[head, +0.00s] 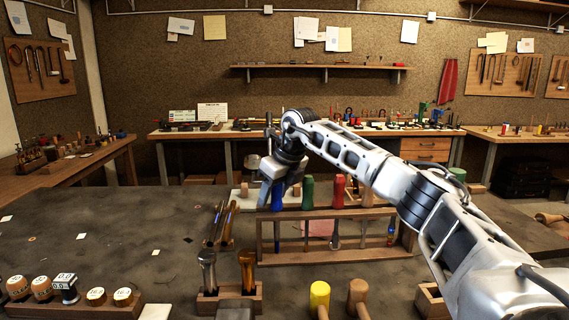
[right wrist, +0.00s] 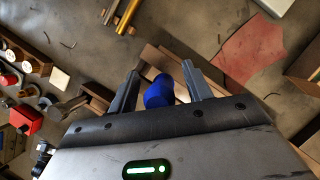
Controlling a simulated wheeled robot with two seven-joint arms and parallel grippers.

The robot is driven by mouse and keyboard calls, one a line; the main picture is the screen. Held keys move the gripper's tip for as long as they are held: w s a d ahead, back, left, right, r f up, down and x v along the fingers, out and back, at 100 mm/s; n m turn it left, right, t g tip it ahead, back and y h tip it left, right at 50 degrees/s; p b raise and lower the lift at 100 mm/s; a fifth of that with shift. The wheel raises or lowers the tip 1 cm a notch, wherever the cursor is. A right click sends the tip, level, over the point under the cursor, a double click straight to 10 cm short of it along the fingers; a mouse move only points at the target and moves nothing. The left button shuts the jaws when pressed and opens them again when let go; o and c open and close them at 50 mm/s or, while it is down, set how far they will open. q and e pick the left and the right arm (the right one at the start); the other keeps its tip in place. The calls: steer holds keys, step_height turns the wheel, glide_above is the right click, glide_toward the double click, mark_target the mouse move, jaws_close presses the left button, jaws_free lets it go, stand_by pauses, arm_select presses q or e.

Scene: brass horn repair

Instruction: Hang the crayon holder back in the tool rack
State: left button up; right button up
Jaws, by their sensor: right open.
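The wooden tool rack (head: 330,258) stands on the dark bench. Several handled tools hang in its top bar, with blue, green (head: 308,192), red (head: 338,190) and wooden handles. The blue handle (head: 277,196) is at the rack's left end and appears upright in it. My right gripper (head: 272,180) is open over this blue handle. In the right wrist view the blue handle (right wrist: 159,92) lies between the two spread fingers, not clamped. A slim tool with a blue part (head: 390,235) shows at the rack's right end. I cannot tell which tool is the crayon holder. My left gripper is out of view.
A wooden block (head: 230,300) holding two hammers stands in front of the rack's left end. Yellow (head: 319,296) and brown (head: 358,294) mallets stand in front. Brass rods (head: 218,225) lie left of the rack. A reddish cloth (right wrist: 250,50) lies behind it. The bench's left middle is mostly clear.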

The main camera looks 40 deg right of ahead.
steer(key=v, duration=1.6)
